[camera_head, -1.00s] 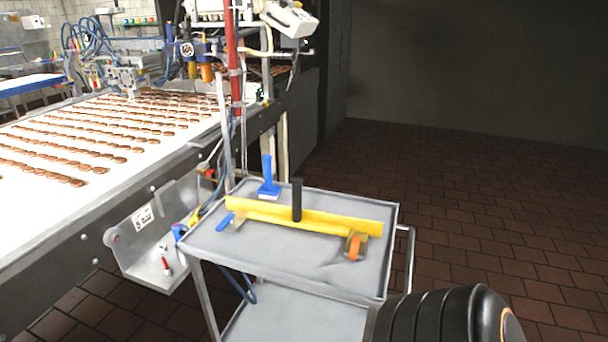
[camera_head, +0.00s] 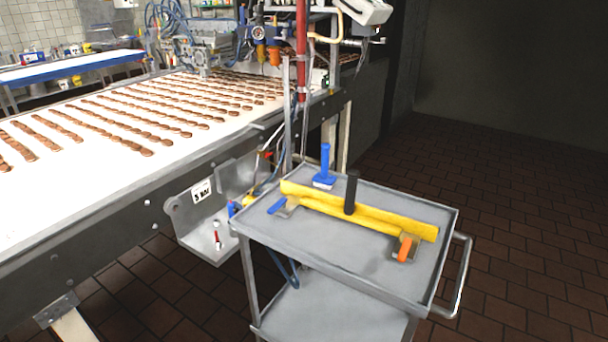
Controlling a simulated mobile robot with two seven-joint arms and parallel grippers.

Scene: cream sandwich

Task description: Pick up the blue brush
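The blue brush (camera_head: 325,168) stands on the grey cart's top tray (camera_head: 330,243), near its back edge. Its blue handle points up and its pale bristles are down on the tray. It is behind the yellow bar-shaped tool (camera_head: 362,214), which has a black upright handle. Neither of my grippers is in the view.
Scrapers with a blue handle (camera_head: 277,206) and an orange handle (camera_head: 404,249) lie by the yellow tool. A conveyor (camera_head: 90,180) with rows of brown biscuits runs along the left. A red pole (camera_head: 302,50) rises behind the cart. Tiled floor (camera_head: 540,220) is open at right.

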